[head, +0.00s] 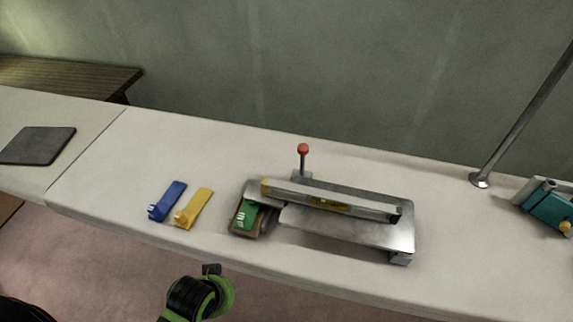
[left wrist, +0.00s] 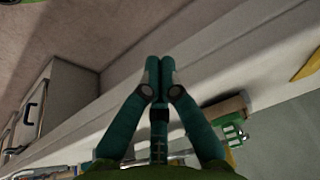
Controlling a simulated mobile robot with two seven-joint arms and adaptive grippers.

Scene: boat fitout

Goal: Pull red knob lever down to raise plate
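The red knob (head: 303,149) tops a short upright metal lever at the back edge of a metal device on the bench. The device's flat metal plate (head: 345,228) lies in front of a long bar (head: 330,197) with a yellow label. My left gripper (left wrist: 160,65) is shut, its fingertips together with nothing between them. In the head view, my left arm's green and black wrist shows at the bottom, in front of the bench and well short of the lever. My right gripper is not in view.
A blue piece (head: 167,200) and a yellow piece (head: 194,208) lie left of the device. A brown block with a green part (head: 245,216) sits at its left end. A slanted pole (head: 520,125) and a teal item (head: 548,208) stand at right. The bench behind the device is clear.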

